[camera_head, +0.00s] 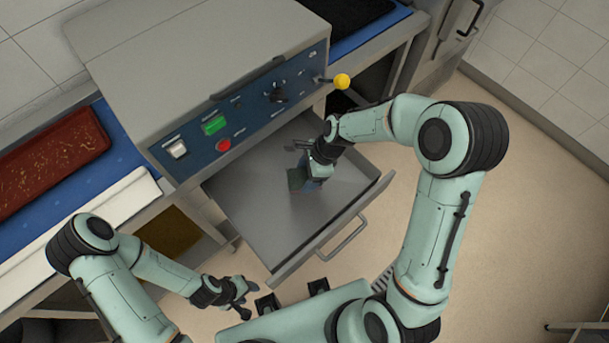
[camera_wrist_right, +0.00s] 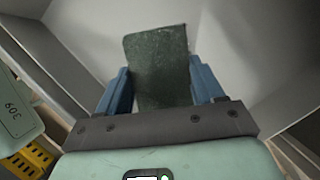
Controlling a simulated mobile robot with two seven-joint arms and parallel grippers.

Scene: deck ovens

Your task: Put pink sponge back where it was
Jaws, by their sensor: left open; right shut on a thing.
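My right gripper (camera_head: 307,180) is inside the open drawer (camera_head: 243,200), pointing down. My left gripper (camera_head: 241,300) is open and empty, low in front of the counter and away from the drawer.
The drawer's front handle (camera_head: 343,240) faces the open floor. Above the drawer is a grey machine (camera_head: 200,65) with a blue control panel and a yellow-knobbed lever (camera_head: 341,82). A dark red board (camera_head: 50,160) lies on the blue counter at left. The drawer floor around the sponge looks clear.

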